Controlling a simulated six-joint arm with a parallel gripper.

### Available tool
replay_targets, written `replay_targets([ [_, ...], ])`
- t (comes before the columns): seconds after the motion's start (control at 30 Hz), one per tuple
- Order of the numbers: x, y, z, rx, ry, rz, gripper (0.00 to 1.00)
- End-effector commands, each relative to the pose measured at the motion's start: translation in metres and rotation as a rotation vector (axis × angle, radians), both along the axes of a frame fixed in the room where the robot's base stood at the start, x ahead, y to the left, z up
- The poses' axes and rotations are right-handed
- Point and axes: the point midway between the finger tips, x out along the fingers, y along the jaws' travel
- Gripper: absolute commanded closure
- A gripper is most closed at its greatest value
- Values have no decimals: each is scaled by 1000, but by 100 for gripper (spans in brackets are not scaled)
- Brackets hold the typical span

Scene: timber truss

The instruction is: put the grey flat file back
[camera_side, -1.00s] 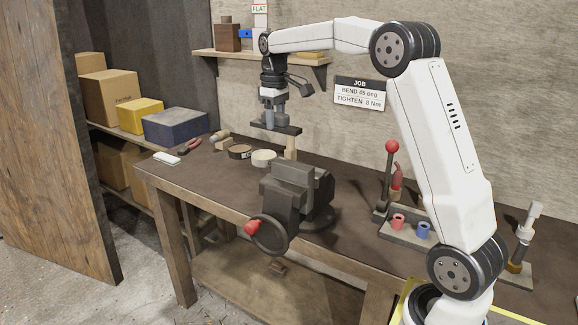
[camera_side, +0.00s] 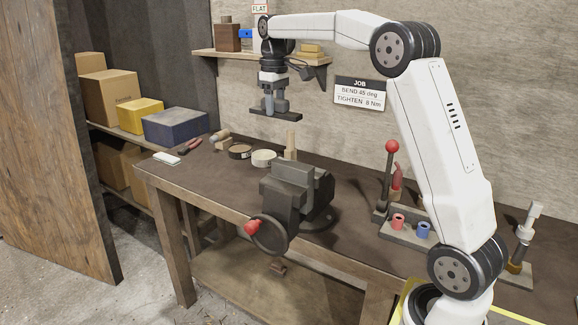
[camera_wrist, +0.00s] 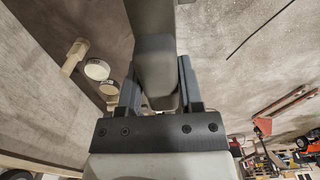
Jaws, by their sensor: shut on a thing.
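The grey flat file (camera_side: 290,116) is a dark flat bar held crosswise in my gripper (camera_side: 270,106), above the back of the bench. In the wrist view the file (camera_wrist: 153,45) runs up the picture between the two fingers of my gripper (camera_wrist: 158,88), which are shut on it. The file hangs clear of the bench, left of and above the bench vise (camera_side: 292,185).
The wall shelf (camera_side: 205,52) behind my gripper carries a brown block (camera_side: 227,38) and small yellowish boxes (camera_side: 312,50). An upright wooden piece (camera_side: 291,143) and tape rolls (camera_side: 264,158) stand on the bench below. A red-knobbed lever (camera_side: 391,147) rises at the right.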

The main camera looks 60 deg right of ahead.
Motion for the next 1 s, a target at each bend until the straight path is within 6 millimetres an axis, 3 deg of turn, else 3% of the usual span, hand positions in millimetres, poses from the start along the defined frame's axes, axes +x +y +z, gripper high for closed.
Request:
replay_targets([
  [0.17, -1, 0, 17, -1, -3, 0, 100],
  [0.57, -42, -21, 24, -1, -3, -3, 100],
  [0.77, -80, -35, 28, -1, -4, -5, 100],
  [1.0, -140, -47, 29, -2, -4, -5, 100],
])
